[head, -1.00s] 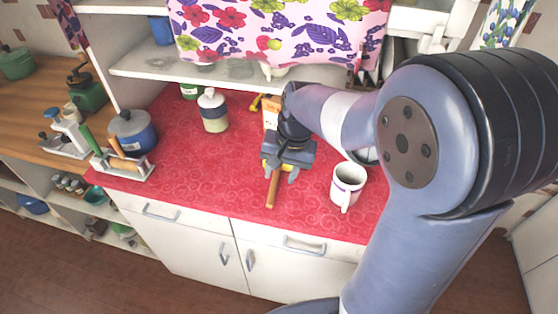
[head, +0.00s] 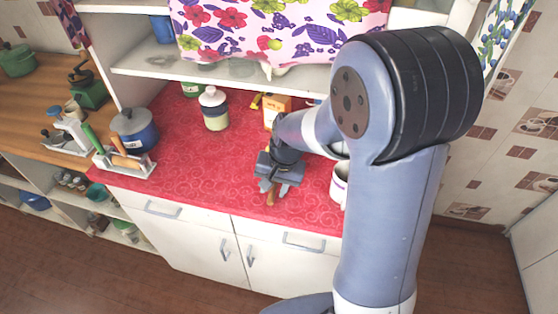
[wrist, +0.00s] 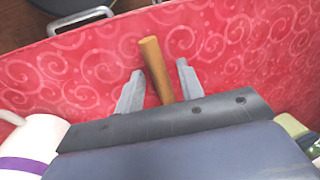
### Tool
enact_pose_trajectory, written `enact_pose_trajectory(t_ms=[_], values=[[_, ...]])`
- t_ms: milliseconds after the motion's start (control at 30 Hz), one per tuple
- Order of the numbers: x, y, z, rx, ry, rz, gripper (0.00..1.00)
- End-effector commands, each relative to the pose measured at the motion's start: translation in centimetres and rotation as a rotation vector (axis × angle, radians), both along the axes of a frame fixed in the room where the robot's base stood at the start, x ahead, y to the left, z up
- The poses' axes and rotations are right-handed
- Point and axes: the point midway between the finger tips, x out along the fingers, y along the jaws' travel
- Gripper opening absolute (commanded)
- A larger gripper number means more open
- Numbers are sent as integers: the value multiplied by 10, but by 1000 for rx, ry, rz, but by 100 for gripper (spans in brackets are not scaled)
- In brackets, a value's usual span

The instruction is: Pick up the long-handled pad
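The long-handled pad shows only as a brown wooden handle (head: 271,198) on the red counter, pointing toward the front edge. In the wrist view the handle (wrist: 157,66) lies between my two grey fingers, with a gap on each side. The pad end is hidden under my gripper. My gripper (head: 274,190) is open, low over the counter near its front edge, with its fingers either side of the handle. It also shows in the wrist view (wrist: 160,71).
A white mug (head: 338,186) stands right of my gripper, partly behind my arm. An orange box (head: 274,108) and a lidded canister (head: 214,110) stand behind. A blue pot (head: 134,131) and a utensil rack (head: 128,165) are at left. The red counter (head: 185,165) between is clear.

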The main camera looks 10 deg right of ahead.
Motion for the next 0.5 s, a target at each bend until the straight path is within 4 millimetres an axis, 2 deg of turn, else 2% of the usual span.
enact_pose_trajectory(t_ms=[67, 400, 500], values=[[0, 0, 0, 0, 0, 0, 30], [0, 0, 0, 0, 0, 0, 2], [0, 0, 0, 0, -1, 0, 0]])
